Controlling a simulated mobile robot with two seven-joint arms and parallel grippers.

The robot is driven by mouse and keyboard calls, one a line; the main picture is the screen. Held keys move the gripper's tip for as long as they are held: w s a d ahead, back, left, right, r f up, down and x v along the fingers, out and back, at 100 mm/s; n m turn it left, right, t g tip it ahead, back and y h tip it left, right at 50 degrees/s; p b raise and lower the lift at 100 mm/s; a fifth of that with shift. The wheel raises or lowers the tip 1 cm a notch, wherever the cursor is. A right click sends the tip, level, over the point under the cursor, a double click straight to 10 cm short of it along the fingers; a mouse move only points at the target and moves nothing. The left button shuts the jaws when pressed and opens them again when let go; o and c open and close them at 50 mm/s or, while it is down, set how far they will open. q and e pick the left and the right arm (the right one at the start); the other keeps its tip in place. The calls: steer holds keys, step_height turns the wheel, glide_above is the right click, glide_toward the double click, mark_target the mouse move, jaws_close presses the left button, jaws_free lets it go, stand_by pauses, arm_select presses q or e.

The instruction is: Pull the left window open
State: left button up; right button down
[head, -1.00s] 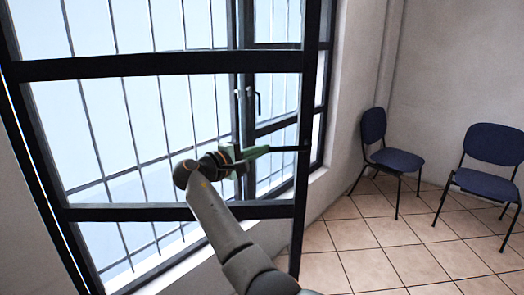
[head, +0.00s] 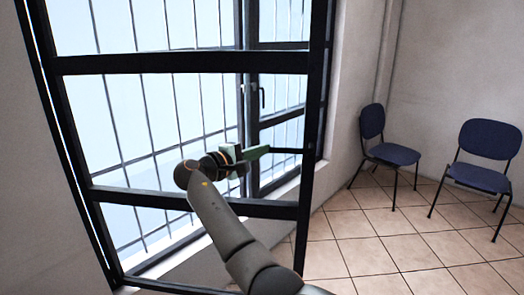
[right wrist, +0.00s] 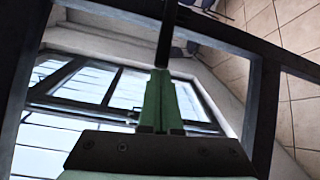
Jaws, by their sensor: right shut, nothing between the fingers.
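The left window (head: 180,63), a dark-framed glass sash with crossbars, stands swung into the room in the head view. Its free upright edge (head: 315,120) is at the picture's middle right. My right gripper (head: 264,152) has green fingers and is seen through the sash opening, just left of that upright. Its fingers are shut and empty. A thin dark bar (head: 290,150) shows between the fingertips and the upright. In the right wrist view the shut fingers (right wrist: 161,72) point at a dark bar (right wrist: 167,35); whether they touch cannot be told. My left gripper is not in view.
Behind the sash is another dark window frame (head: 253,130) with a handle (head: 262,97) and bars outside. Two blue chairs (head: 390,153) (head: 482,177) stand by the wall at right. The tiled floor (head: 370,245) in front of them is clear.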

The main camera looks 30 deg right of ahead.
steer(key=shift+s+a, duration=0.15)
stand_by(0.5)
steer(key=b+v, duration=0.2)
steer(key=v, duration=1)
steer(key=shift+a+b, duration=0.25)
steer(key=shift+b, duration=0.05)
steer(key=shift+s, duration=0.1)
